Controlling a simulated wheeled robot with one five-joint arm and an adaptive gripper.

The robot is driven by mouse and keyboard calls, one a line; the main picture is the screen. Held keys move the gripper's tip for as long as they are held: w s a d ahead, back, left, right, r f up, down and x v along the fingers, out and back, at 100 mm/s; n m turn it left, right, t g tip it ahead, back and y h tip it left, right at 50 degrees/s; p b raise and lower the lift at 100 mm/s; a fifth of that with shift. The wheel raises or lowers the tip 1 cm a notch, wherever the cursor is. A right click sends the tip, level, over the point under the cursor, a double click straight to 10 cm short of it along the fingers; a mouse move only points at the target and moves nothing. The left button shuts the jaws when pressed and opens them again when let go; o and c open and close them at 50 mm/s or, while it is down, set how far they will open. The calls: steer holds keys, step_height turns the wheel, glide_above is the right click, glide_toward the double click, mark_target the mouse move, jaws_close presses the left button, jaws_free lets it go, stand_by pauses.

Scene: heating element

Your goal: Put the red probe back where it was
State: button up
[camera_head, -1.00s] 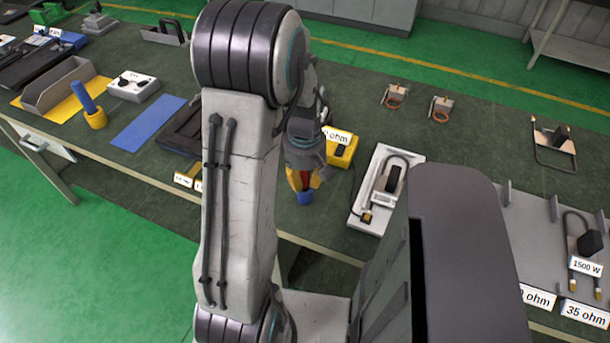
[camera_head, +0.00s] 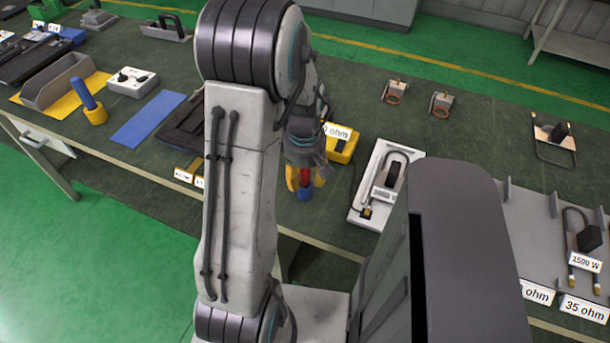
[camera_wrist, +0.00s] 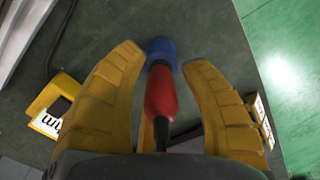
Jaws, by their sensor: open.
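The red probe (camera_head: 305,176) is between my gripper's yellow fingers near the front edge of the dark bench. In the wrist view the red probe (camera_wrist: 161,95) points at a blue round piece (camera_wrist: 160,48) at its far end, which looks like its holder. The blue piece also shows in the head view (camera_head: 305,195), just below the probe. My gripper (camera_head: 306,183) is open, with a finger on each side of the probe and a gap visible on both sides in the wrist view (camera_wrist: 163,57). How deep the probe sits is hard to tell.
A yellow meter (camera_head: 341,148) with an ohm label stands just behind. A white tray (camera_head: 358,212) with a heating element is to the right. Labels lie near the front edge.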

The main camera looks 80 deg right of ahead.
step_height(320, 180, up, 3)
steer(key=shift+d+f, duration=0.1)
steer(key=shift+f, duration=0.1)
steer(key=shift+r+b, duration=0.3)
steer(key=shift+r, duration=0.05)
steer(key=r+b, duration=0.1)
steer(key=r, duration=0.3)
steer(key=r+b, duration=0.2)
steer(key=r, duration=0.3)
steer(key=shift+w+a, duration=0.1)
steer(key=shift+a, duration=0.1)
steer(key=w+a+r+n+t+h, duration=0.1)
steer(key=w+a+n, duration=0.1)
steer(key=w+a, duration=0.6)
steer(key=w+a+n, duration=0.1)
steer(key=w+a, duration=0.3)
steer(key=w, duration=0.7)
steer(key=w+a+f+n+t, duration=0.1)
steer(key=a+n, duration=0.1)
steer(key=a, duration=0.9)
steer(key=w+a+f+n+t+y, duration=0.1)
steer(key=a+n, duration=0.1)
steer(key=a, duration=0.9)
steer(key=shift+f, duration=0.25)
